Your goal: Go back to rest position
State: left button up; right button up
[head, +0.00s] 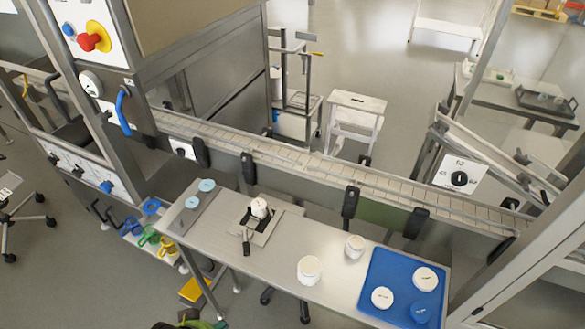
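Neither of my grippers shows in the head view, and no arm of mine can be made out. A metal table (290,252) stands in front of a conveyor. On it, a small white jar (259,207) sits on a device with a grey plate (268,230) left of the middle. Two white containers, a larger one (309,270) and a smaller one (355,246), stand right of the middle. A blue mat (385,262) at the right end bears two white round pieces (382,297) (425,278) and a blue round piece (420,312).
A conveyor (310,165) with black brackets runs behind the table. A grey strip (195,208) with two pale blue discs lies at the table's left end. A machine panel with a red knob (95,38) stands at the upper left. The table's front middle is clear.

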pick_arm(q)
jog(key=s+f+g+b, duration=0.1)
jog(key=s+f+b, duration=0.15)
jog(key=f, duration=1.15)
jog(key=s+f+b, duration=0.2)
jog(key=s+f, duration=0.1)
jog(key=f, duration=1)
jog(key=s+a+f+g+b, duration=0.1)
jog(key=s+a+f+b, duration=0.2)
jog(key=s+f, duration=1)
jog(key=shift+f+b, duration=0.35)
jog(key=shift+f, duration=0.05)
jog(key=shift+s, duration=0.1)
